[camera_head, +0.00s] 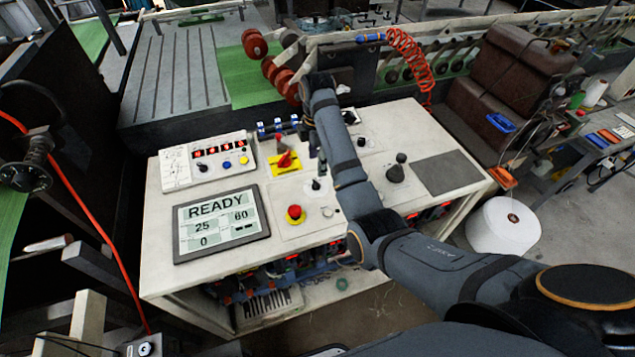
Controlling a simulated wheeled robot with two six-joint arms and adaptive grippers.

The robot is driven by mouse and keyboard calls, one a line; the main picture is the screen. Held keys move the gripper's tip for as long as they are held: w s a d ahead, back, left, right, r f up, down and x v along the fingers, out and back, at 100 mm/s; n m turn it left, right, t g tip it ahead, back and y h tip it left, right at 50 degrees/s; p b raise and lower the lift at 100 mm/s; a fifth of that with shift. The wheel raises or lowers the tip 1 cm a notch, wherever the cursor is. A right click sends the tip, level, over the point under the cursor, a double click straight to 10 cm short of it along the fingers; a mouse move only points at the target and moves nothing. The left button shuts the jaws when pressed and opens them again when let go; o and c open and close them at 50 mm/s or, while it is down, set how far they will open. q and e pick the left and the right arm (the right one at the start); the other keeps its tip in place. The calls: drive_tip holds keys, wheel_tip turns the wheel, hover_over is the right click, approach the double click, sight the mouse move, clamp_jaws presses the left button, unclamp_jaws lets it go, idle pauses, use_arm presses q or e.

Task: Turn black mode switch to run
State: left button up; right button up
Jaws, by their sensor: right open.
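A black switch (316,184), which looks like the mode switch, stands on a pale round plate on the white control desk (160,255). Its markings are too small to read. My right arm reaches in from the lower right and across the desk. My right gripper (314,148) points down over the desk, above and just behind the black switch. It is open, seems empty, and is partly hidden by my own forearm. I cannot tell whether a finger touches anything. My left gripper is not in view.
A red emergency button (295,213) and a red-and-yellow rotary switch (286,162) sit close to the black switch. A display reading READY (221,224) lies at the left. A black joystick (396,172) and a dark pad (449,174) lie at the right.

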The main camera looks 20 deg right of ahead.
sight(316, 185)
wheel_tip(316, 185, down, 7)
drive_tip(key=shift+r+p, duration=0.1)
drive_tip(key=shift+p, duration=1.1)
drive_tip(key=shift+f, duration=0.65)
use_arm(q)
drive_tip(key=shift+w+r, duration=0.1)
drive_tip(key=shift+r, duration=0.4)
use_arm(e)
drive_tip(key=shift+f, duration=0.1)
drive_tip(key=shift+w, duration=0.1)
